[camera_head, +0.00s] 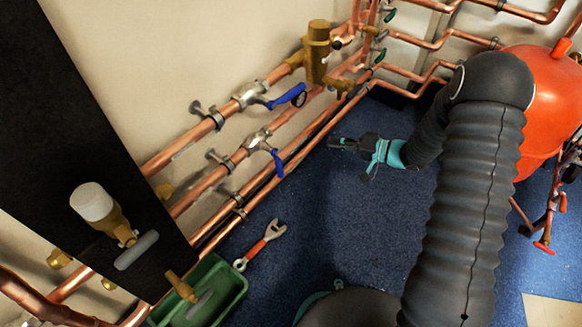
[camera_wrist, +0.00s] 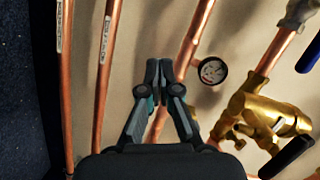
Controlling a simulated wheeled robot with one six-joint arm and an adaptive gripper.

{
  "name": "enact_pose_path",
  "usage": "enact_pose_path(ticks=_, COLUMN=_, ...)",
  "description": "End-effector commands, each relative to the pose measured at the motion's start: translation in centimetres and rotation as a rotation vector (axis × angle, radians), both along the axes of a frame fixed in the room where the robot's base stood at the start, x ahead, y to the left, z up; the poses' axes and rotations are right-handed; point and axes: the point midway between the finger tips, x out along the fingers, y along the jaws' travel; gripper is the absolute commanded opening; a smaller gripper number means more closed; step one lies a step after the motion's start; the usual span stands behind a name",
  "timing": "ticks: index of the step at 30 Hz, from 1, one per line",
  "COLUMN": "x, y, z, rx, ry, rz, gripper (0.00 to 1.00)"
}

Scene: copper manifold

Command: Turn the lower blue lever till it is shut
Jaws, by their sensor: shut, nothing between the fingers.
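The lower blue lever (camera_head: 278,163) sits on a silver valve (camera_head: 257,140) on the lower copper pipe. In the head view it points downward, across the pipe. My gripper (camera_head: 333,143) is to the right of this lever, apart from it, above the blue floor. In the wrist view my gripper (camera_wrist: 158,68) is shut and empty, its fingertips together in front of copper pipes. A dark blue lever end (camera_wrist: 309,54) shows at the right edge there; I cannot tell which lever it is.
The upper blue lever (camera_head: 287,97) lies roughly along its pipe. A brass fitting (camera_head: 318,50) stands behind; a gauge (camera_wrist: 212,70) and brass valve (camera_wrist: 262,118) show in the wrist view. A wrench (camera_head: 261,245), green tray (camera_head: 226,306) and red tank (camera_head: 550,85) are around. Blue floor (camera_head: 345,215) is clear.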

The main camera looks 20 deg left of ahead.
Motion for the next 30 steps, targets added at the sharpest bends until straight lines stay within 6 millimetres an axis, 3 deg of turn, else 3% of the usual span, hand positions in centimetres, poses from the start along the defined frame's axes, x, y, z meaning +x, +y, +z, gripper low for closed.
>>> enact_pose_path(ticks=1, x=-1.1, y=0.3, z=-1.4, rx=0.047, ry=0.065, rz=0.044, gripper=0.00)
enact_pose_path(ticks=6, x=-3.6, y=0.5, z=-2.7, rx=0.147, ry=0.210, rz=0.147, gripper=0.00)
enact_pose_path(ticks=13, x=-4.4, y=1.8, z=-2.9, rx=0.173, ry=0.250, rz=0.177, gripper=0.00)
enact_pose_path(ticks=27, x=-4.8, y=10.1, z=-3.1, rx=0.171, ry=0.246, rz=0.176, gripper=0.00)
enact_pose_path(ticks=30, x=-5.8, y=10.8, z=-3.2, rx=0.172, ry=0.248, rz=0.173, gripper=0.00)
